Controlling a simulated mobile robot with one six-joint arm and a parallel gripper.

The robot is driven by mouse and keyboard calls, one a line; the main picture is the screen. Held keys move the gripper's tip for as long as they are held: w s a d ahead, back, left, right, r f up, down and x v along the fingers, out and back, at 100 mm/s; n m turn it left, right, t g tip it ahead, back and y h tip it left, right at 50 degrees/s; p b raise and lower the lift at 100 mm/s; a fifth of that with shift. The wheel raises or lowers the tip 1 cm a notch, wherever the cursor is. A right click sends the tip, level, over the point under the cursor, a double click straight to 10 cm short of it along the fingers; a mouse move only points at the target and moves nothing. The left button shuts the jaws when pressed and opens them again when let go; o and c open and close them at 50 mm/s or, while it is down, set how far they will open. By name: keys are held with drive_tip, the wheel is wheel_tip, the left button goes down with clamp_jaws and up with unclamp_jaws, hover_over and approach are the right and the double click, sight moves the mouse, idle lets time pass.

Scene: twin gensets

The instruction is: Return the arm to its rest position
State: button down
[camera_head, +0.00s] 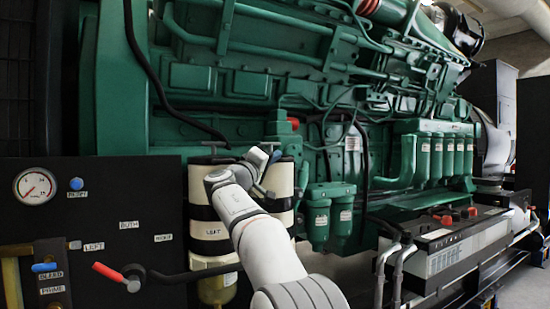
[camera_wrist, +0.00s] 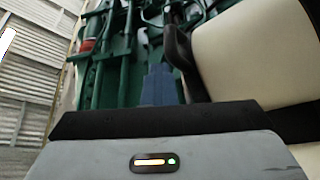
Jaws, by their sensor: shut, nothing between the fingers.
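My white arm (camera_head: 265,245) reaches up from the bottom of the head view to the front of the filter canisters. My gripper (camera_head: 275,157) is at its far end, small in this view, in front of the right white canister (camera_head: 279,180). In the wrist view the gripper's blue fingers (camera_wrist: 158,85) are together, with nothing seen between them. A large cream canister with a black band (camera_wrist: 255,50) stands close on the right of the wrist view. I cannot tell whether the gripper touches it.
The green engine (camera_head: 300,80) fills the back. A black panel (camera_head: 110,220) holds a gauge (camera_head: 35,186) and a red-handled lever (camera_head: 108,271). Green filters (camera_head: 330,215) and a battery box (camera_head: 455,245) stand right of my arm. Pale corrugated wall (camera_wrist: 35,70) shows in the wrist view.

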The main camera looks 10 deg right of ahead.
drive_tip(key=v, duration=0.7)
drive_tip(key=s+d+f+g+y+p, duration=0.2)
drive_tip(key=s+d+g+y+p, duration=0.65)
drive_tip(key=s+p, duration=0.75)
drive_tip(key=s+a+f+g+y+p, duration=0.1)
drive_tip(key=s+y+p, duration=0.1)
drive_tip(key=s+p, duration=0.5)
drive_tip(key=s+a+f+m+g+y+p, duration=0.1)
drive_tip(key=s+f+y+p, duration=0.1)
drive_tip(key=s+p, duration=0.4)
drive_tip(key=s+a+f+g+y+p, duration=0.1)
drive_tip(key=s+a+y+p, duration=0.1)
drive_tip(key=s+p, duration=0.5)
drive_tip(key=s+y, duration=0.1)
drive_tip(key=s, duration=0.4)
drive_tip(key=shift+f+m+p, duration=0.3)
drive_tip(key=shift+a+y, duration=0.1)
drive_tip(key=shift+y, duration=0.15)
